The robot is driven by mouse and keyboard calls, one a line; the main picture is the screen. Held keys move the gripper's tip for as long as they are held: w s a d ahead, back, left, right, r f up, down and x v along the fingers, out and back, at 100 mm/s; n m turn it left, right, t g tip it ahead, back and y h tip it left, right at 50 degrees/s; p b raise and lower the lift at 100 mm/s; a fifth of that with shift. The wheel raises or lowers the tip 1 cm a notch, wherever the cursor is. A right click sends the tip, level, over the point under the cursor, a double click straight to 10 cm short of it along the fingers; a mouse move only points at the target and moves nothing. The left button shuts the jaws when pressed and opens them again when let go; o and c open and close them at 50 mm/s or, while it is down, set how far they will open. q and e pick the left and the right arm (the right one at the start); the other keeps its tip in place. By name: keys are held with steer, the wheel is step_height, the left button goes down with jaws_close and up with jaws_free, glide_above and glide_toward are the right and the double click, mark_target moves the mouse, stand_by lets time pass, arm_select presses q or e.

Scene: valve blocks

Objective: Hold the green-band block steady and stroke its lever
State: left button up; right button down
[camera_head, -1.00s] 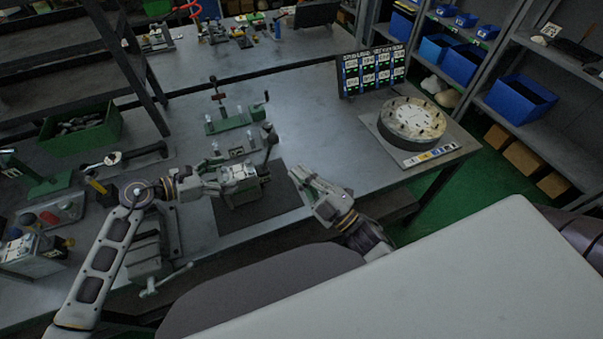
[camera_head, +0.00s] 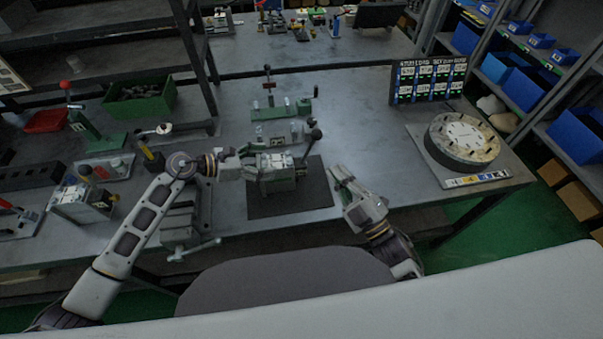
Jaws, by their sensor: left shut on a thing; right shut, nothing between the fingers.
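A greenish-grey valve block (camera_head: 280,181) with a pale top plate stands upright on the dark mat (camera_head: 318,190). Its lever (camera_head: 305,149) leans up and to the right and ends in a black ball knob (camera_head: 315,134). The green band is too small to make out. My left gripper (camera_head: 248,168) is shut on the block's left side; its fingertips are partly hard to see against the block. My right gripper (camera_head: 341,175) is shut and empty, to the right of the block near the mat's right edge, apart from block and lever.
Behind the block are a green fixture (camera_head: 281,108) and a small clear-topped fixture (camera_head: 279,132). A round dial (camera_head: 463,139) on a plate stands at right, before a label board (camera_head: 430,80). A vise (camera_head: 185,220) sits at the left. The table between mat and dial is clear.

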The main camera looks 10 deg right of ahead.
arm_select(q)
steer(key=o, duration=2.2)
steer(key=shift+c, duration=0.2)
steer(key=shift+a, duration=0.15)
steer(key=v, duration=1.1)
steer(key=shift+a, duration=0.35)
steer(key=shift+s+r, duration=0.1)
steer(key=shift+s, duration=0.05)
